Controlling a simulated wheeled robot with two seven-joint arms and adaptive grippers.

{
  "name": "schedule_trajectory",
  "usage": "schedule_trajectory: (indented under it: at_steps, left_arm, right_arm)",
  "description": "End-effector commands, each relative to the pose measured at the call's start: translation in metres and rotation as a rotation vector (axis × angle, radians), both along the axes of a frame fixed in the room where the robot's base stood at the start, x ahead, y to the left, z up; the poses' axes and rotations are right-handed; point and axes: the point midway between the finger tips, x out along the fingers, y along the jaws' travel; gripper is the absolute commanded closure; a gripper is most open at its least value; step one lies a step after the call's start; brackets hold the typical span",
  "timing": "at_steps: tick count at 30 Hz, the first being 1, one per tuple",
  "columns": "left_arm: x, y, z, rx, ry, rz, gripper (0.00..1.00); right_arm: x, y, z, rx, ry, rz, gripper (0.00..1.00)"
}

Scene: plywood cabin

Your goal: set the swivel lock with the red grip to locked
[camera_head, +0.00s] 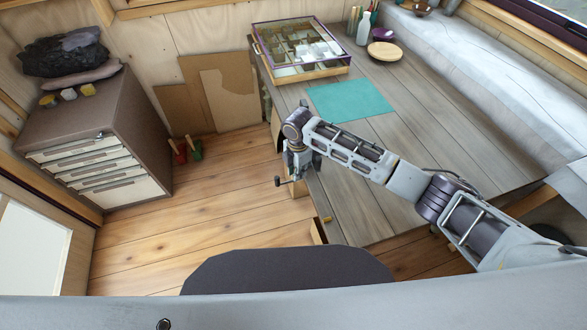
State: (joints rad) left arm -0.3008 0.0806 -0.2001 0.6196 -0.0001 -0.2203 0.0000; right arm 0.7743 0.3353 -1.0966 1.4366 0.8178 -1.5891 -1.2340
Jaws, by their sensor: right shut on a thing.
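My right gripper (300,172) points down at the left edge of the wooden table (350,205). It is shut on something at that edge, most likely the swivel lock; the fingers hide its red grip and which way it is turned. A small dark knob on a stem sticks out to the left just beside the gripper. A small yellow grip (327,219) shows nearer along the same edge. My left gripper is not in view.
A teal mat (350,100) and a glass-topped case (300,50) lie on the table. A drawer cabinet (95,140) stands at left. Red (178,153) and green (194,149) items stand by leaning boards (230,95). The floor between is clear.

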Motion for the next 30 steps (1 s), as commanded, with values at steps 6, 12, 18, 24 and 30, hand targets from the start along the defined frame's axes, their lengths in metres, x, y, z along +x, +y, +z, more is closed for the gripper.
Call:
schedule_trajectory:
  at_steps: [6,12,18,24,30]
  left_arm:
    - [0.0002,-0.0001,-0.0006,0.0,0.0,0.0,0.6]
    - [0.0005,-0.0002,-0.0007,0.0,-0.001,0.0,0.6]
    - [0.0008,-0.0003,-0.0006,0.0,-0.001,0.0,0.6]
    - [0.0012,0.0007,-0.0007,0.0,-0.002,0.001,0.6]
    - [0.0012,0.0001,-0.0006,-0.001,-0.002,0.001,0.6]
  right_arm:
    - [0.0004,-0.0004,0.0002,-0.001,0.001,-0.001,1.0]
    - [0.0005,-0.0003,0.0002,-0.001,-0.001,-0.001,0.61]
    - [0.0004,0.0,0.0002,0.0,0.0,-0.001,0.58]
    - [0.0003,0.0001,0.0005,0.0,0.0,-0.001,0.58]
    - [0.0007,0.0,0.0077,-0.001,-0.001,-0.002,0.58]
